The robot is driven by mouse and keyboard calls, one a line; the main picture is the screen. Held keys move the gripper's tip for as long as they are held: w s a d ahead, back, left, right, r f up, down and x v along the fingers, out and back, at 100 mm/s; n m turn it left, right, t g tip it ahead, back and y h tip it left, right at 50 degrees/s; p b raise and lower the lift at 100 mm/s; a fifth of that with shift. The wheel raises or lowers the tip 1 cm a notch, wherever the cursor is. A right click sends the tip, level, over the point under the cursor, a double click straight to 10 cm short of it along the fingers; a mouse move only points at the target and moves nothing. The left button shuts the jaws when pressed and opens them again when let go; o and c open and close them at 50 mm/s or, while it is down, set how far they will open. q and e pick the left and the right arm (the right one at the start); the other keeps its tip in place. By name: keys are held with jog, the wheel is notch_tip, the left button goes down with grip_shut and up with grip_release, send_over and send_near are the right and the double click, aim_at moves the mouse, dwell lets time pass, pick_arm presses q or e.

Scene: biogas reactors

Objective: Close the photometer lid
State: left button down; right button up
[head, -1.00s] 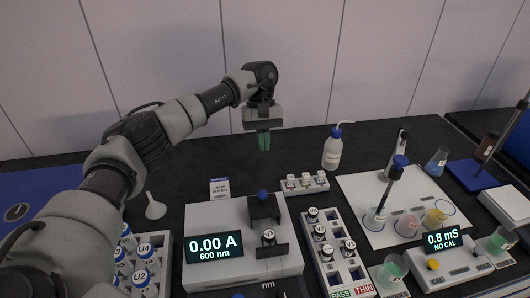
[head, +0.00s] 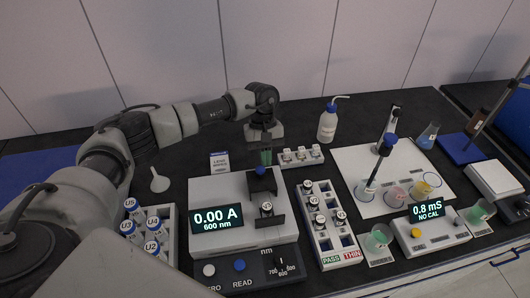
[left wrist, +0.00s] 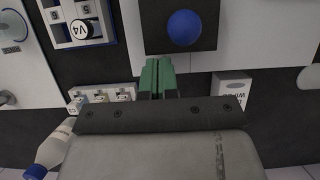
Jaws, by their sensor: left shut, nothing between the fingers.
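The photometer (head: 205,240) is a pale box with a lit display reading 0.00 A, 600 nm. Its dark lid (head: 262,184) with a blue knob (head: 260,171) sits at the back of the dark sample area, behind a capped vial (head: 266,210) that is uncovered. In the left wrist view the lid (left wrist: 150,32) is a dark square with a round blue knob (left wrist: 185,27). My left gripper (head: 266,158) has its green fingers shut and empty, just behind the lid; its fingertips (left wrist: 157,62) appear at the lid's rear edge. I cannot tell whether they touch. My right gripper is not in view.
A small white rack of vials (head: 302,156) and a wash bottle (head: 328,120) stand behind and right. A lens wipes box (head: 220,163) is to the left. A PASS/THIN vial rack (head: 322,215) stands right of the photometer, and a U-labelled vial rack (head: 168,222) left.

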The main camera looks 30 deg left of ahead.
aim_at(273, 188)
pick_arm(q)
jog(key=s+d, duration=0.1)
jog(key=s, duration=0.1)
jog(key=s+d, duration=0.4)
jog(key=shift+s+b, duration=0.3)
jog(key=shift+b, duration=0.1)
jog(key=shift+a, duration=0.1)
jog(key=shift+w, duration=0.1)
jog(key=shift+w+r, duration=0.1)
jog(key=shift+r, duration=0.2)
jog(key=b+v, duration=0.3)
jog(key=v, duration=0.7)
